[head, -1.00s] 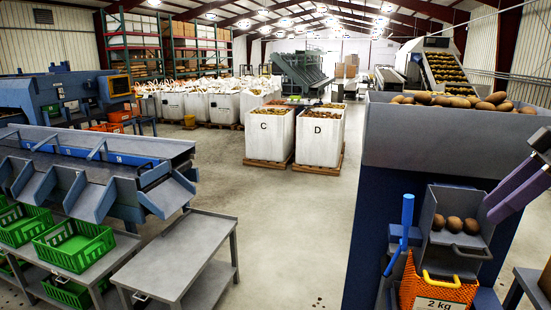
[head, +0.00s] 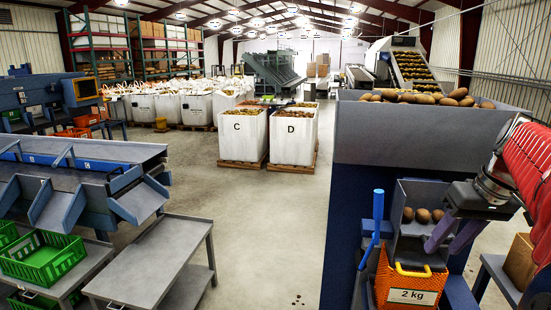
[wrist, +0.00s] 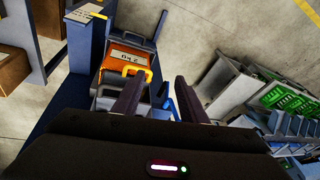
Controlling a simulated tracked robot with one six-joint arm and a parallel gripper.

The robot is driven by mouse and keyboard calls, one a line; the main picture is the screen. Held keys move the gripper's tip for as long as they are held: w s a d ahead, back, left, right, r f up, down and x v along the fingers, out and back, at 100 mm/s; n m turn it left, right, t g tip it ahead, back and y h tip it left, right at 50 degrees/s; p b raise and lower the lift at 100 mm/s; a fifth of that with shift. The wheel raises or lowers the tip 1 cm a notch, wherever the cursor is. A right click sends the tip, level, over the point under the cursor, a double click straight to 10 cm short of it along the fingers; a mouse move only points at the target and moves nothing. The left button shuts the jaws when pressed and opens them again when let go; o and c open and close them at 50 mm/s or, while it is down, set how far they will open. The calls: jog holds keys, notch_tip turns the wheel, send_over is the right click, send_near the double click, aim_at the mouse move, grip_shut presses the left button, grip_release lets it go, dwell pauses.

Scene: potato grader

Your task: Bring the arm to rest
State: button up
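My gripper (head: 445,246) is at the lower right of the head view, with its two purple fingers pointing down and left. It hangs in front of the grey chute (head: 405,252) and above the orange net bag (head: 390,290). In the wrist view my gripper (wrist: 160,88) has its dark fingers well apart and nothing between them. The orange bag (wrist: 124,54), with its 2 kg label and yellow handle, shows beyond the fingers. I cannot tell whether a finger touches the chute.
Three potatoes (head: 422,216) sit in the chute, below a hopper (head: 430,138) heaped with potatoes. A blue handle (head: 373,229) stands left of the chute. A grey table (head: 155,256) and green crates (head: 42,258) are at the left. The middle floor is clear.

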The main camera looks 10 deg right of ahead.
jog(key=s+a+f, duration=0.3)
jog(key=a, duration=0.6)
jog(key=s+a+f+n+t, duration=0.1)
jog(key=s+a+f, duration=0.3)
jog(key=a, duration=0.5)
jog(key=s+a+f+t+h, duration=0.1)
jog(key=s+a+f, duration=0.2)
jog(key=a, duration=0.6)
jog(key=shift+s+a+f+n, duration=0.3)
jog(key=shift+s+a+f, duration=0.1)
jog(key=shift+f, duration=0.15)
jog(key=shift+c, duration=1)
